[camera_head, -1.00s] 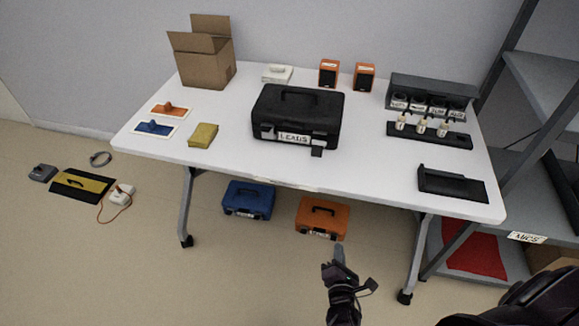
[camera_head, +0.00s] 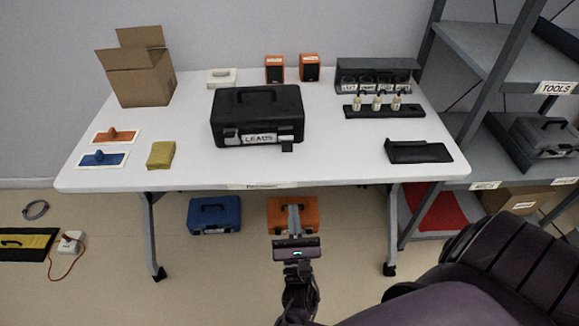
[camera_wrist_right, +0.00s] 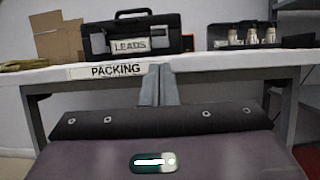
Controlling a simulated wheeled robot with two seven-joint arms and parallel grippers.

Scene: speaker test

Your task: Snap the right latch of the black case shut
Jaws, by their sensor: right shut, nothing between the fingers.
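The black case (camera_head: 257,108) stands closed on the white table, with a LEADS label on its front. Its right latch (camera_head: 287,147) is a dark flap hanging at the front right, apparently swung down. Its left latch (camera_head: 230,133) sits against the front. The case also shows in the right wrist view (camera_wrist_right: 135,30). My right gripper (camera_head: 294,210) is in front of the table's front edge, below the case and apart from it, with nothing in it. Its fingers (camera_wrist_right: 160,72) are together, pointing towards the table edge. My left gripper is not in view.
The white table (camera_head: 330,165) has clear room in front of the case. A yellow block (camera_head: 161,155) lies left, a black tray (camera_head: 418,151) right. A rack of bottles (camera_head: 384,110) stands behind right. A blue case (camera_head: 214,214) and an orange case (camera_head: 281,213) are below.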

